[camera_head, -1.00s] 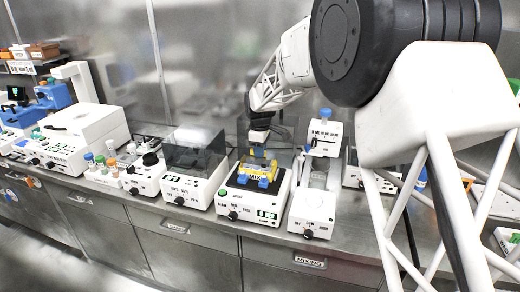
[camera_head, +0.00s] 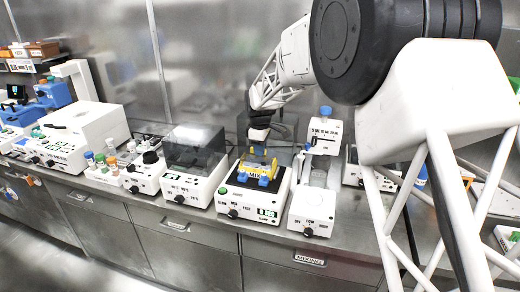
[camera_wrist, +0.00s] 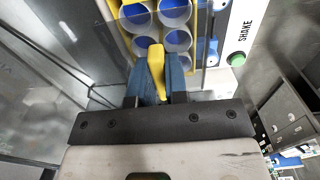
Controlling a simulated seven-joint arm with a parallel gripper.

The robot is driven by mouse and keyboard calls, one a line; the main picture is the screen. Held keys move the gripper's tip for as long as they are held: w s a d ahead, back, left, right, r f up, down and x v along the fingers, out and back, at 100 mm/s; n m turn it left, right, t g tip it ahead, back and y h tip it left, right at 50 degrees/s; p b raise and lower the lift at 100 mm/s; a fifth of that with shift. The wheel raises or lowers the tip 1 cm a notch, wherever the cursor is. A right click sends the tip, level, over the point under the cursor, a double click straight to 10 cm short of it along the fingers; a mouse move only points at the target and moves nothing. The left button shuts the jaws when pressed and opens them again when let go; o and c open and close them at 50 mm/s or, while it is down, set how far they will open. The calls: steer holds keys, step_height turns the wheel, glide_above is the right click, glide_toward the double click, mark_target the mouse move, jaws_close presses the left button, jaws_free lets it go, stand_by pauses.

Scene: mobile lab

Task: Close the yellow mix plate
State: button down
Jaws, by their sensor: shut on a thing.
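The yellow mix plate (camera_head: 254,182), with blue parts and a "MIX" label on its front, sits on a white shaker with a dark top. In the wrist view I see its yellow frame (camera_wrist: 123,47) and several round wells with blue inside. My gripper (camera_head: 259,145) is at the back of the plate. In the wrist view my gripper's blue fingers (camera_wrist: 156,78) are shut on a yellow tab (camera_wrist: 155,60) at the plate's near edge. The plate's lid position is hard to tell.
The white shaker (camera_head: 233,203) has a knob and a lit display on its front. A clear-lidded box (camera_head: 186,185) stands close on the left and another white device (camera_head: 312,210) close on the right. A metal wall stands behind; the bench front is narrow.

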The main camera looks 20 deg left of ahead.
steer(key=shift+f, duration=1.65)
stand_by(0.8)
steer(key=c, duration=1.1)
jaws_free()
steer(key=shift+o, duration=0.2)
steer(key=shift+r, duration=3.9)
